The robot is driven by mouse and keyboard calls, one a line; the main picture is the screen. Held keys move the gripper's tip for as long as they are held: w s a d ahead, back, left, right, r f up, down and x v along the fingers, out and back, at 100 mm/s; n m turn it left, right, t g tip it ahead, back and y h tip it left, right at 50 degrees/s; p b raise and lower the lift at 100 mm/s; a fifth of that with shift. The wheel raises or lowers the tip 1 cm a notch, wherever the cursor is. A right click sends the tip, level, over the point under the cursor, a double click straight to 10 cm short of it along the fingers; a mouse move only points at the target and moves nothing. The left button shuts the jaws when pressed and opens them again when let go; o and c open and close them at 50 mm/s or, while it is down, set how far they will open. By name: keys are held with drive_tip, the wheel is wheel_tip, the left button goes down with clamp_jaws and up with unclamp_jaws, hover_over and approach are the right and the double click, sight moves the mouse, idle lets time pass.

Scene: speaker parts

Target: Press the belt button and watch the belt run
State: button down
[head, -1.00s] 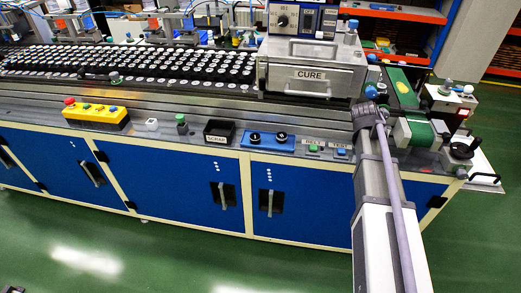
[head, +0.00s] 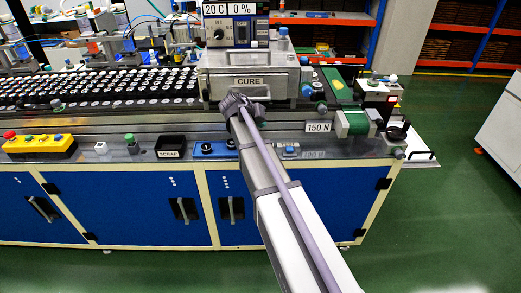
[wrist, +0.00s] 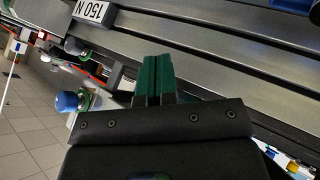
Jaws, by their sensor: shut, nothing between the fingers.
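My gripper shows in the wrist view with its two green fingertips (wrist: 153,80) together and nothing between them. It is over the metal rails of the bench. In the head view my arm ends in front of the CURE box (head: 248,84), and the fingers cannot be made out there. My arm covers the spot left of the blue TEST button (head: 290,151), so the belt button is hidden now. The green belt (head: 335,82) lies at the right end of the bench; I cannot tell whether it runs.
A 150 N label (head: 319,127) stands on the bench, and it also shows in the wrist view (wrist: 92,11). A SCRAP bin (head: 169,148) and yellow button box (head: 40,146) are to the left. Many dark round parts (head: 110,85) fill the left side.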

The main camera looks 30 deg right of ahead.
drive_tip(key=shift+d, duration=0.15)
wheel_tip(320, 180, down, 9)
drive_tip(key=b, duration=0.8)
drive_tip(key=shift+r+b, duration=0.15)
drive_tip(key=shift+b, duration=0.25)
idle(1.1)
drive_tip(key=shift+f+b, duration=0.4)
